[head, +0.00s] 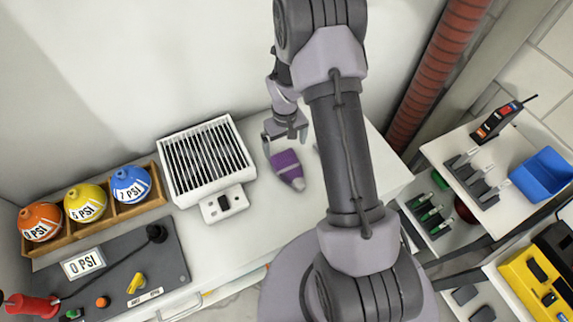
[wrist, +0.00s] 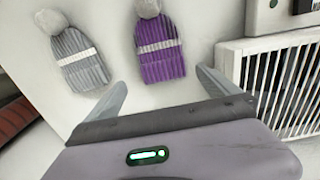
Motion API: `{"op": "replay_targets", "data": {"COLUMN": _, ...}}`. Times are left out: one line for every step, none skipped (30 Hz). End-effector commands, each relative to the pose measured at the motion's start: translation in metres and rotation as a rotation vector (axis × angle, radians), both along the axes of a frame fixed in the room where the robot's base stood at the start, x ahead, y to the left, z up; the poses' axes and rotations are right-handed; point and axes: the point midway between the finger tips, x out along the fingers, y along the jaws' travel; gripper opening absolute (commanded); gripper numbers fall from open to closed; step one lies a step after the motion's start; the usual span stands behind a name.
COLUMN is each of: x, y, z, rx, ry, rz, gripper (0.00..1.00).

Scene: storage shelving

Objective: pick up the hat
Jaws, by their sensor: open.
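A purple knitted hat (head: 286,165) with a pale band and pompom lies on the white worktop in the head view. It also shows in the wrist view (wrist: 162,64), at the top centre. A grey knitted hat (wrist: 80,68) with a pompom lies beside it, to its left in the wrist view; in the head view my arm hides almost all of it. My gripper (head: 285,141) is open and empty, above the wall-side end of the purple hat. In the wrist view its fingers (wrist: 161,90) are spread, with the purple hat beyond and between them.
A white slatted heater-like box (head: 207,158) stands left of the purple hat and near one finger in the wrist view (wrist: 288,75). A wooden tray (head: 158,190) holds PSI-marked balls. A grey control panel (head: 170,262) is front left. A red ribbed pipe (head: 437,75) rises at right.

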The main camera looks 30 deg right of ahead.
Motion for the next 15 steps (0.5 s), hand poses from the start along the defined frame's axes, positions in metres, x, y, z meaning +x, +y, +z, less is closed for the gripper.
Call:
{"op": "replay_targets", "data": {"x": 0.0, "y": 0.0, "z": -0.011, "rx": 0.0, "ry": 0.001, "rz": 0.0, "gripper": 1.0}}
{"op": "replay_targets", "data": {"x": 0.0, "y": 0.0, "z": -0.014, "rx": 0.0, "ry": 0.001, "rz": 0.0, "gripper": 1.0}}
{"op": "replay_targets", "data": {"x": 0.0, "y": 0.0, "z": -0.016, "rx": 0.0, "ry": 0.0, "rz": 0.0, "gripper": 1.0}}
{"op": "replay_targets", "data": {"x": 0.0, "y": 0.0, "z": -0.018, "rx": 0.0, "ry": -0.001, "rz": 0.0, "gripper": 1.0}}
{"op": "replay_targets", "data": {"x": 0.0, "y": 0.001, "z": -0.02, "rx": 0.0, "ry": -0.001, "rz": 0.0, "gripper": 1.0}}
{"op": "replay_targets", "data": {"x": 0.0, "y": 0.001, "z": -0.024, "rx": 0.0, "ry": 0.0, "rz": 0.0, "gripper": 1.0}}
{"op": "replay_targets", "data": {"x": -0.001, "y": 0.002, "z": -0.028, "rx": 0.0, "ry": 0.0, "rz": 0.0, "gripper": 1.0}}
{"op": "replay_targets", "data": {"x": -0.002, "y": 0.003, "z": -0.034, "rx": 0.0, "ry": 0.001, "rz": 0.0, "gripper": 1.0}}
{"op": "replay_targets", "data": {"x": -0.003, "y": 0.004, "z": -0.042, "rx": 0.0, "ry": 0.001, "rz": -0.001, "gripper": 1.0}}
{"op": "replay_targets", "data": {"x": -0.004, "y": 0.005, "z": -0.049, "rx": 0.0, "ry": 0.001, "rz": 0.0, "gripper": 1.0}}
{"op": "replay_targets", "data": {"x": -0.004, "y": 0.006, "z": -0.055, "rx": 0.0, "ry": 0.001, "rz": 0.0, "gripper": 1.0}}
{"op": "replay_targets", "data": {"x": -0.004, "y": 0.006, "z": -0.063, "rx": 0.001, "ry": 0.002, "rz": -0.001, "gripper": 1.0}}
{"op": "replay_targets", "data": {"x": -0.004, "y": 0.006, "z": -0.067, "rx": 0.0, "ry": 0.001, "rz": -0.001, "gripper": 1.0}}
{"op": "replay_targets", "data": {"x": -0.004, "y": 0.005, "z": -0.07, "rx": 0.0, "ry": 0.0, "rz": -0.001, "gripper": 1.0}}
{"op": "replay_targets", "data": {"x": -0.003, "y": 0.005, "z": -0.071, "rx": 0.0, "ry": -0.001, "rz": -0.001, "gripper": 1.0}}
